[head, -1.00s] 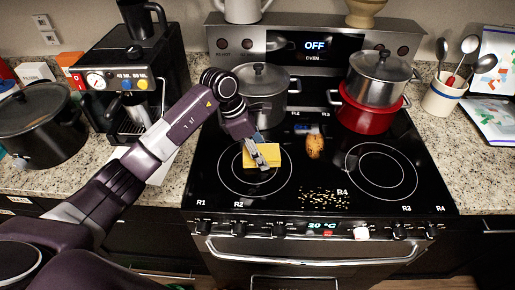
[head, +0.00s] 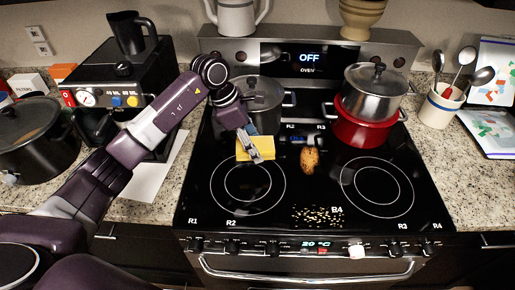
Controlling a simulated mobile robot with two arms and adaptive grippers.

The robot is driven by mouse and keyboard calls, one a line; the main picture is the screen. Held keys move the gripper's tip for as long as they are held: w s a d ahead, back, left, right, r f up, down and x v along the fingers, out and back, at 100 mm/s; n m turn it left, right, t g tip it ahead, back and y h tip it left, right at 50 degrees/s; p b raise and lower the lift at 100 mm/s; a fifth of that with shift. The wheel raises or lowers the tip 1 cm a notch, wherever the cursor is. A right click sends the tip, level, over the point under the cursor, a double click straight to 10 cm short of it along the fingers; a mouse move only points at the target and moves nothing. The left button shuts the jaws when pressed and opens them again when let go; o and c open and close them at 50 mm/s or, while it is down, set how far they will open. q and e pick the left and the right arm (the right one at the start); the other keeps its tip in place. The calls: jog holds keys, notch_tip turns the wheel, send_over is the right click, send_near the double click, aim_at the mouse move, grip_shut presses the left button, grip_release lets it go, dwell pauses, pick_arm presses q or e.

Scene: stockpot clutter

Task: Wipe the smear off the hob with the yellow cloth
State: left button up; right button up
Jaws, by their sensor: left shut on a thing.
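The yellow cloth (head: 262,147) is at the back of the front-left burner ring. My left gripper (head: 253,154) is shut on it; I cannot tell whether the cloth touches the glass. The smear (head: 318,217) is a patch of yellowish specks at the front middle of the black hob (head: 287,190), to the right of and in front of the cloth. My right gripper is not in view.
A brown potato-like item (head: 310,160) lies on the hob between cloth and smear. A grey pot (head: 264,105) stands behind the cloth. A steel pot (head: 373,88) sits on a red pot (head: 365,128) at the back right. The front of the hob is otherwise clear.

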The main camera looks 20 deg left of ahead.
pick_arm(q)
jog(key=shift+w+a+r+p, duration=0.15)
jog(key=shift+r+p, duration=0.2)
jog(key=shift+r, duration=1.05)
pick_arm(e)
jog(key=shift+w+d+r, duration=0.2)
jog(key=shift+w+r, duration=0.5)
